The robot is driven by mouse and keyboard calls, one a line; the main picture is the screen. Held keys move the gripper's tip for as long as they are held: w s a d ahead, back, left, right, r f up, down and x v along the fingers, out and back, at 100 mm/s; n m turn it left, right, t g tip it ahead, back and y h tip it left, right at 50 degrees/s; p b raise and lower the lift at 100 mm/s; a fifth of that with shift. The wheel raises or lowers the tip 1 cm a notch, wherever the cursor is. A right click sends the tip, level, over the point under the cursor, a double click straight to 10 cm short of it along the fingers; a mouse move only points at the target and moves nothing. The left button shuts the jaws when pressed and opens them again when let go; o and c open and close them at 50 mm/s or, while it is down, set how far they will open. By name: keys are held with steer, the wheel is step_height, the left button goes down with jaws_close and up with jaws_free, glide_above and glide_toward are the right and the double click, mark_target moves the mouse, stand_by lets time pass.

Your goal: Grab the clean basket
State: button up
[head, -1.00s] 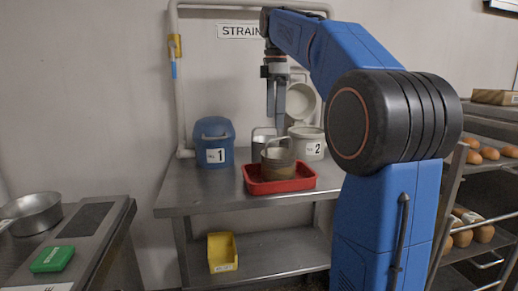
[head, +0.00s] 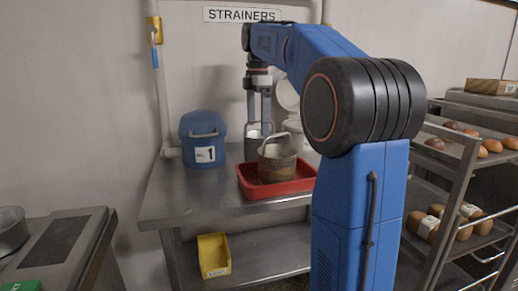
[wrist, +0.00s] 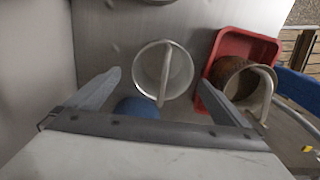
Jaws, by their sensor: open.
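The clean basket (head: 252,146) is a pale metal strainer with a loop handle. It stands on the steel table behind the red tray, partly hidden by the other basket. In the wrist view the clean basket (wrist: 152,72) has a bright, bare inside, and its handle crosses the opening. My gripper (head: 259,128) points down above it, open and empty. In the wrist view its fingers (wrist: 162,80) appear on either side of the basket. A second basket (head: 277,168), brown-stained inside in the wrist view (wrist: 240,84), sits in the red tray (head: 256,190).
A blue lidded bin marked 1 (head: 203,140) stands left on the table (head: 185,195). A white bin (head: 297,127) with its lid up is partly hidden behind my arm. A yellow bin (head: 214,256) sits on the lower shelf. A bread rack (head: 455,190) stands at right.

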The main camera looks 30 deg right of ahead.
mark_target(259, 147)
step_height(259, 147, down, 3)
steer(key=shift+f, duration=0.2)
steer(key=shift+s+d+f, duration=0.1)
steer(key=shift+s+f, duration=0.05)
steer(key=shift+f, duration=1.25)
steer(key=shift+s+d+f, duration=0.1)
steer(key=shift+f, duration=1.3)
steer(key=c, duration=1.2)
